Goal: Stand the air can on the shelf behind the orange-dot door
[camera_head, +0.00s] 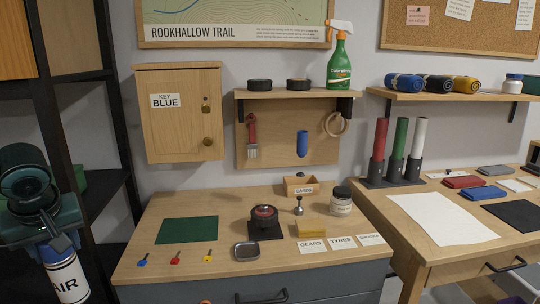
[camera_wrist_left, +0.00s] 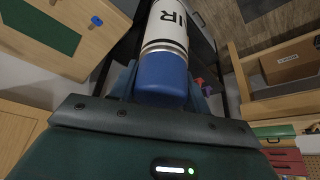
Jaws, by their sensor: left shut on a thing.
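The air can (camera_head: 68,280) has a white label reading AIR and a blue end. It shows at the lower left of the head view, cut off by the bottom edge. My left gripper (camera_head: 55,245) is shut on it near its blue end. In the left wrist view the can (camera_wrist_left: 165,35) points away from the jaws, its blue end close to the camera. I see no door with an orange dot for certain. A plain orange-brown wooden panel (camera_head: 14,45) is at the top left, on a dark shelf frame. My right gripper is not in view.
A dark shelf frame (camera_head: 108,75) stands close to my left arm. A wooden cabinet (camera_head: 175,120) labelled KEY BLUE hangs on the wall. The workbench (camera_head: 150,262) holds a green mat (camera_head: 187,230), several small keys and a metal tray (camera_head: 246,250).

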